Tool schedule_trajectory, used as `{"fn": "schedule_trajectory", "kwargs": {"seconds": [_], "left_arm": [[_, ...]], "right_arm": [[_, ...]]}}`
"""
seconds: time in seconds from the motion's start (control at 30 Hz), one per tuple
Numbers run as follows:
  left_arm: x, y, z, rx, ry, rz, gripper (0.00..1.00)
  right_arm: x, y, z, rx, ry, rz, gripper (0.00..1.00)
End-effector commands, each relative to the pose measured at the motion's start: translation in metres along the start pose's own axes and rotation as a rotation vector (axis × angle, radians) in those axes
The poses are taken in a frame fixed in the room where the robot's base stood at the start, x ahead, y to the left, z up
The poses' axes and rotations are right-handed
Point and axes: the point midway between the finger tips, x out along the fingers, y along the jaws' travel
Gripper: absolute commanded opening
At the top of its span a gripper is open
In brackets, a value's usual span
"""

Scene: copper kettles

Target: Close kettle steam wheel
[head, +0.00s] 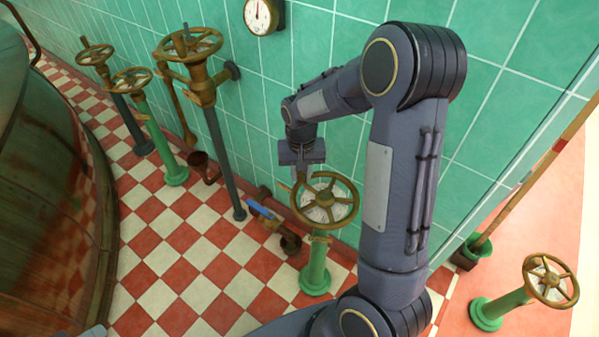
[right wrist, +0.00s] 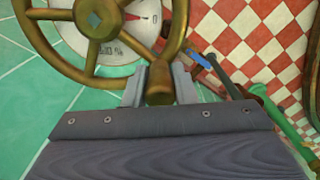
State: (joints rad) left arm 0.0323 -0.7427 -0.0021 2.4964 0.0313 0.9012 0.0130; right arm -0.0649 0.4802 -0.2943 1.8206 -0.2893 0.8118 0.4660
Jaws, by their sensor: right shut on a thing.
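The brass steam wheel (head: 326,200) sits on a green post (head: 315,272) by the tiled wall, with a white dial under its spokes. My right gripper (head: 302,172) reaches down to the far left part of its rim. In the right wrist view, my right gripper (right wrist: 160,88) has one finger on each side of a brass piece of the wheel (right wrist: 97,25) and is shut on it. The white dial (right wrist: 125,30) with a red pointer shows behind the spokes. My left gripper is not in view.
Other valve wheels stand left on posts, including a tall one (head: 188,45) and a green-posted one (head: 132,80). Another wheel (head: 550,280) is at the lower right. A blue-handled pipe valve (head: 262,210) lies low beside the post. A big copper kettle (head: 45,200) fills the left.

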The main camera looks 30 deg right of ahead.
Motion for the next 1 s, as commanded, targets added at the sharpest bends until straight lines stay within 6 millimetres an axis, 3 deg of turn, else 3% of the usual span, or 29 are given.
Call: {"fn": "schedule_trajectory", "kwargs": {"seconds": [0.4, 0.43, 0.6, 0.87, 1.0], "left_arm": [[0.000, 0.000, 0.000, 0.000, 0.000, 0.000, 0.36], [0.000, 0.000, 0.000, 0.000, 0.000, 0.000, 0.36], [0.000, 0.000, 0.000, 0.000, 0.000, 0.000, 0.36], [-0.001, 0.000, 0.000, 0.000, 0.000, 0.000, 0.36], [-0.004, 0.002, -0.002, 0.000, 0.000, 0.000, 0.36]], "right_arm": [[-0.001, 0.002, -0.003, 0.014, 0.006, 0.000, 0.00], [-0.001, 0.002, -0.003, 0.014, 0.006, 0.000, 0.26], [-0.001, 0.002, -0.002, 0.012, 0.004, 0.000, 0.46], [-0.002, 0.001, -0.001, 0.010, 0.002, 0.000, 0.46], [-0.016, 0.001, -0.002, 0.009, 0.004, -0.001, 0.46]]}}
